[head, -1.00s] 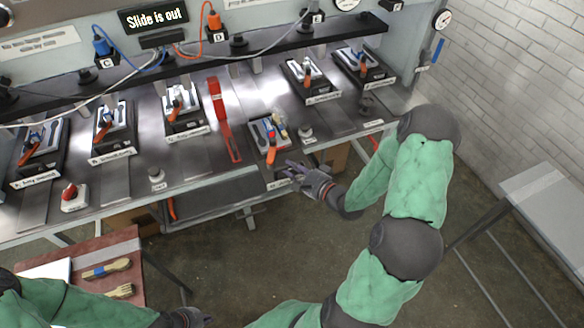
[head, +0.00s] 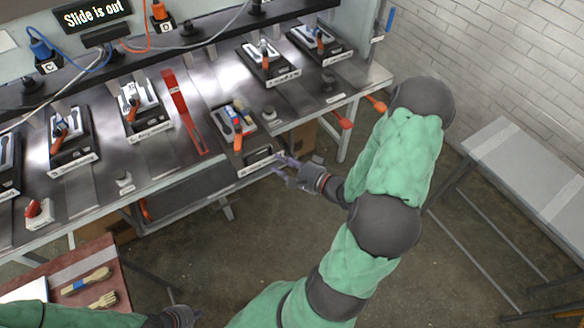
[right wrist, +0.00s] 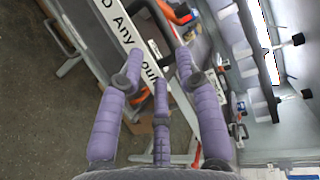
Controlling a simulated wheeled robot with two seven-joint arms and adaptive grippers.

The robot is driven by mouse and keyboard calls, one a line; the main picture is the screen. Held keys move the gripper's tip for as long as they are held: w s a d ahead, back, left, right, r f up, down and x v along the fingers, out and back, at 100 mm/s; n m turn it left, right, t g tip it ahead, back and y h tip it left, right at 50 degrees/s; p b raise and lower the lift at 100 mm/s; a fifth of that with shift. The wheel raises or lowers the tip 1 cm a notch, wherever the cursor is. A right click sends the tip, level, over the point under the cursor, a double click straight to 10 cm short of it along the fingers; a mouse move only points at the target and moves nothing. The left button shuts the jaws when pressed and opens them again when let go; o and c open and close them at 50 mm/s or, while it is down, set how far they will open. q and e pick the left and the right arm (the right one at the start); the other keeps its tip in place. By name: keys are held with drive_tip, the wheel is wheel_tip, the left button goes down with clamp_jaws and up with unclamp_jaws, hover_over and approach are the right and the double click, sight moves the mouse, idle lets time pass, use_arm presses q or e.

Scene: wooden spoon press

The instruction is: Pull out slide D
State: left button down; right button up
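Slide D (head: 238,152) juts out past the front edge of the bench, carrying a mould with an orange-handled tool (head: 237,138). Its front label (right wrist: 130,38) reads "D Any mould", partly covered, in the right wrist view. The sign (head: 95,13) above reads "Slide is out". My right gripper (head: 280,170) is just in front of the slide's front end. Its purple fingers (right wrist: 160,65) are spread, with nothing visibly held between them; whether they touch the slide is unclear. My left gripper (head: 190,317) is at the bottom edge, its fingers not clear.
Other slides with moulds, such as one at the back (head: 268,62), stand in a row on the metal bench. A red bar (head: 184,112) lies left of slide D. A side table (head: 520,165) is at the right. Open floor lies in front.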

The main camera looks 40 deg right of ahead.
drive_tip(key=shift+v, duration=1.8)
